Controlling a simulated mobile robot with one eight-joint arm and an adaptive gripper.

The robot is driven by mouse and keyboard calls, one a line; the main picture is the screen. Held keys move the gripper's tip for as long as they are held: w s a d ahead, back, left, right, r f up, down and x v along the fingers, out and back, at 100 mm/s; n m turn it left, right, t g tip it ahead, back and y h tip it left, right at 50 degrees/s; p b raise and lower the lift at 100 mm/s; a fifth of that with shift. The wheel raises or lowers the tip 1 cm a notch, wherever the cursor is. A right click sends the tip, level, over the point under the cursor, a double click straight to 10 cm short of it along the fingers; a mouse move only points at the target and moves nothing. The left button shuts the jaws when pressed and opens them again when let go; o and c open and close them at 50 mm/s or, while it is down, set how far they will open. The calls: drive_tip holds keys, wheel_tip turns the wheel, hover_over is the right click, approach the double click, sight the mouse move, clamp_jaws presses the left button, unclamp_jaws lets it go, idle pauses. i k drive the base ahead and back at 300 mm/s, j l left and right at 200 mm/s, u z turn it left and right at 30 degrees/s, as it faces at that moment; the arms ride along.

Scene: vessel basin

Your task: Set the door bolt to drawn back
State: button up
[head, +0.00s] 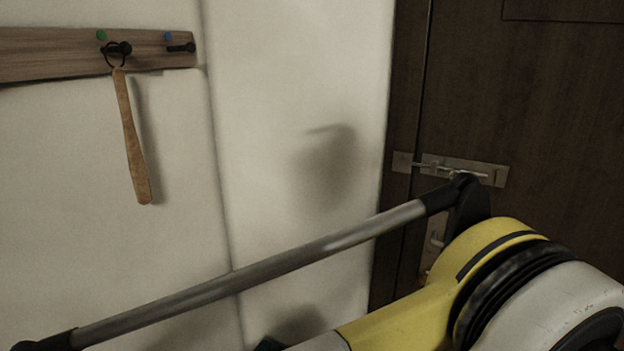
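The door bolt (432,167) is a slim metal rod on a pale metal plate (490,173), fixed to the dark wooden door (545,110) at right in the head view. The rod points left, across the gap at the door's edge, toward a small keeper plate (402,161) on the dark frame. It appears to reach the keeper; how far it enters is too small to tell.
A second metal plate (436,238) sits lower on the door, partly behind my arm. A wooden rail (60,55) with dark hooks is on the pale wall at upper left. A wooden stick (131,140) hangs from it by a ring. My arm fills the lower right.

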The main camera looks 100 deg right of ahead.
sight(454, 170)
drive_tip(key=z, duration=4.7)
